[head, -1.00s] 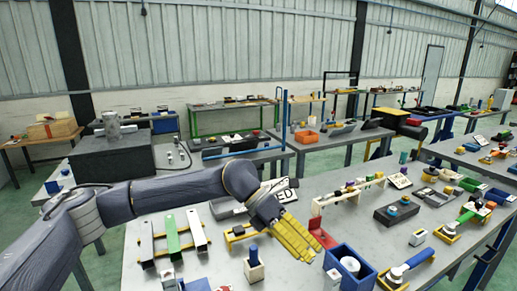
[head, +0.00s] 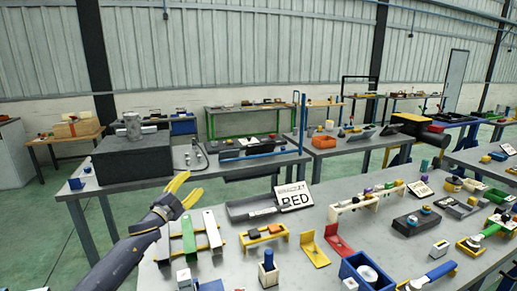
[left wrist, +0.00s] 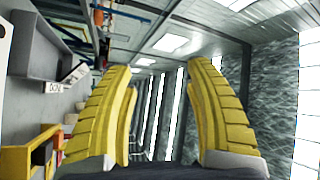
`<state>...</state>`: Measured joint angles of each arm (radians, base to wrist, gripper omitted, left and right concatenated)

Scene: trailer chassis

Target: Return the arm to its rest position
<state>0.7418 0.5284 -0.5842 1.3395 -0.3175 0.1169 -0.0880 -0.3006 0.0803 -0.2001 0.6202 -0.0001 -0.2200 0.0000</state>
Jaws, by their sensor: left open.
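My left arm comes in from the lower left in the head view. Its gripper (head: 182,190), with yellow fingers, points up beside the left end of the workbench (head: 300,264). In the left wrist view the yellow fingers (left wrist: 165,115) stand wide apart with nothing between them, so the gripper is open and empty. The gripper is next to the green and white bars (head: 189,237) and apart from the grey tray (head: 250,207). My right gripper does not show in either view.
A dark box (head: 133,158) stands on the bench behind. Green floor lies left of the gripper.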

